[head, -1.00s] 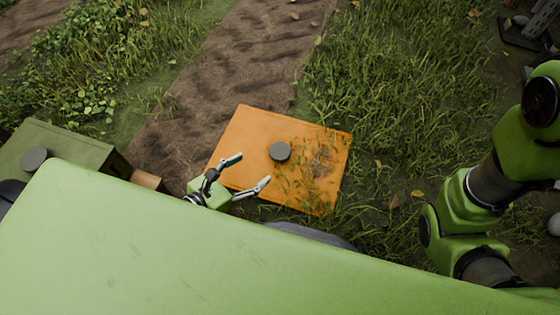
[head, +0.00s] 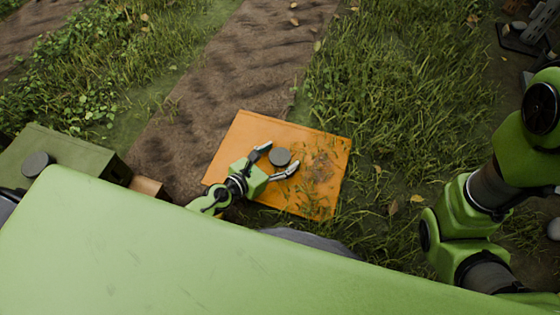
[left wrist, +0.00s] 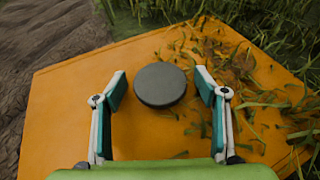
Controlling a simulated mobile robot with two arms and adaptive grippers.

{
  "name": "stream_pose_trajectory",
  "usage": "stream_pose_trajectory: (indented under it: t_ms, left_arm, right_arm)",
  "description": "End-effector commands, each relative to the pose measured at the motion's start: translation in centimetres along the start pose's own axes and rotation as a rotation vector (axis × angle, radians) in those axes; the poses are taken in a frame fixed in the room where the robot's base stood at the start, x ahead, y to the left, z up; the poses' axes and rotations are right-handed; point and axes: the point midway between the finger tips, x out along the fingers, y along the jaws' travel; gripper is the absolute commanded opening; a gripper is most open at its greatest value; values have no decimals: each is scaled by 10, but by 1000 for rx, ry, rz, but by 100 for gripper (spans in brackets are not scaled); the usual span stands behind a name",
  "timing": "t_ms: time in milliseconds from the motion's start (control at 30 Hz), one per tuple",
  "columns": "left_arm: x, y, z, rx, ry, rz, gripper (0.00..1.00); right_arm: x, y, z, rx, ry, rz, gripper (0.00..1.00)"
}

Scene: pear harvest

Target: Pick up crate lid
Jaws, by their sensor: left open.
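The orange crate lid (head: 222,165) lies on the ground where the dirt track meets the grass, with bits of grass scattered over its right part. A round dark grey knob (head: 280,157) sits near its middle; the knob also shows in the left wrist view (left wrist: 160,84). My left gripper (head: 276,160) is open over the lid, one fingertip on each side of the knob. In the left wrist view the gripper (left wrist: 161,88) has a gap between each finger and the knob. My right gripper is not in view; only my right arm shows at the right edge.
A dark green box (head: 62,160) with a round grey knob (head: 37,164) stands at the left. Tall grass (head: 410,90) lies right of the orange lid, and the bare dirt track (head: 220,75) runs up and away behind it.

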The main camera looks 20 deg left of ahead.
Motion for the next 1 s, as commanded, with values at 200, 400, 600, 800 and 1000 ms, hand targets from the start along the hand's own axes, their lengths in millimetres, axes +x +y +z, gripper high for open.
stream_pose_trajectory:
  t_ms: [200, 400, 600, 800, 1000]
  left_arm:
    - [7, 0, 0, 1, 1, -1, 66]
    - [6, 0, 0, 1, 1, 0, 37]
    - [6, 0, 1, 1, -1, 0, 16]
    - [6, 0, 2, 1, -1, 0, 16]
    - [2, 1, 11, 1, -1, 1, 16]
  right_arm:
    - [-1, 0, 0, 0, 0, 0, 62]
    - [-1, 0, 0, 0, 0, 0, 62]
    - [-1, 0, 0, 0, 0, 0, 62]
    - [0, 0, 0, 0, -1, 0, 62]
    - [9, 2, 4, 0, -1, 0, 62]
